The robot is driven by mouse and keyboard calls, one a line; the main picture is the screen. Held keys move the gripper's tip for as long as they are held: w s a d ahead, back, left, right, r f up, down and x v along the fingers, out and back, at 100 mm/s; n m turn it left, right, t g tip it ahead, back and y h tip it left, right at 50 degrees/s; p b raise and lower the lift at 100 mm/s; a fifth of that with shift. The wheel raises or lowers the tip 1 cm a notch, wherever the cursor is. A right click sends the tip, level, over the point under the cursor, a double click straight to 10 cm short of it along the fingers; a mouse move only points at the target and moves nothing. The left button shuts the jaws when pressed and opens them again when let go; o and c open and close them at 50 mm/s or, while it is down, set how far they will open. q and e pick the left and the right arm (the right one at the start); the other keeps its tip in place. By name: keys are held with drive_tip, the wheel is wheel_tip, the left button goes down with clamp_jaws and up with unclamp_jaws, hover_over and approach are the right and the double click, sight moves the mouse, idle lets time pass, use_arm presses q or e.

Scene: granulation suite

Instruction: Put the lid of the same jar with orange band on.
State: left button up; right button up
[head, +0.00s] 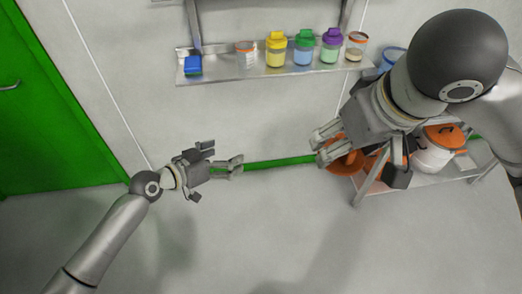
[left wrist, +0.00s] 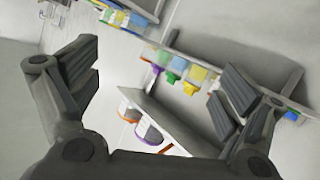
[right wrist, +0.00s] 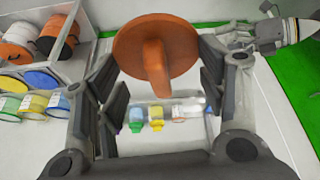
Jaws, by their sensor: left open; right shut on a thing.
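My right gripper (right wrist: 158,60) is shut on an orange round lid (right wrist: 178,48), with one finger at each side of its rim. The lid's upright handle points back toward the palm. In the head view an orange disc (head: 345,160) shows beside the right fingertips (head: 325,143). A pale jar with an orange band (head: 246,57) stands upright and without a lid on the wall shelf. My left gripper (head: 224,155) is open and empty, below the shelf and apart from it. It also shows open in the left wrist view (left wrist: 155,85).
The wall shelf (head: 222,76) also holds a blue item (head: 193,66), a yellow jar (head: 276,52), a green-lidded jar (head: 303,50), a purple-lidded jar (head: 331,47) and an open brownish-banded jar (head: 356,46). A green door is at left.

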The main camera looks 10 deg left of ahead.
use_arm(q)
drive_tip(key=s+d+r+m+g+h, duration=0.35)
drive_tip(key=s+d+r+m, duration=0.2)
drive_tip(key=s+r, duration=0.5)
drive_tip(key=s+d+r+m+g+h, duration=0.35)
drive_tip(key=s+d+r, duration=0.3)
drive_tip(key=r, duration=0.75)
drive_tip(key=shift+m+t+h, duration=0.3)
drive_tip(key=shift+t+h, duration=0.1)
drive_tip(key=x, duration=1.1)
drive_tip(key=shift+s+d+f, duration=0.1)
drive_tip(key=shift+d+f, duration=0.15)
drive_tip(key=shift+d, duration=0.15)
drive_tip(key=c, duration=1)
drive_tip(key=shift+c, duration=0.2)
use_arm(e)
drive_tip(key=o, duration=1)
drive_tip(key=shift+o, duration=0.2)
drive_tip(key=shift+r, duration=0.1)
